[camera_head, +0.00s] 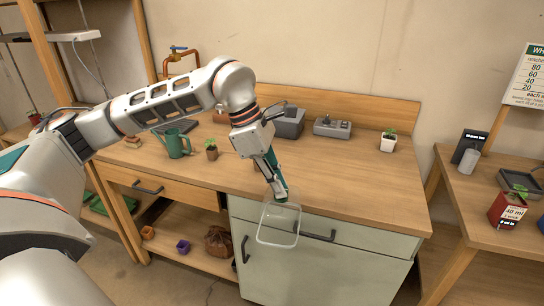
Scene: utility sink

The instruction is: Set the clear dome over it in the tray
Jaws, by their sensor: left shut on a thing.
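My left gripper (278,191) is shut on the clear dome (279,223), a see-through box-like cover with a pale rim. It holds the dome tilted in front of the bench's front edge, before the green cabinet door. A dark tray (507,179) lies on the right table; a small green plant shows at its near side, but I cannot tell whether it stands in the tray or in the red pot. Another dark flat thing, perhaps a tray, lies at the bench's back left (176,127). My right gripper is not in view.
On the wooden bench (335,185) stand a green watering can (175,143), small potted plants (211,149) (388,141), a grey box (289,123) and a grey control device (332,127). The bench's front right is clear. A red pot (506,211) with a label stands on the right table.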

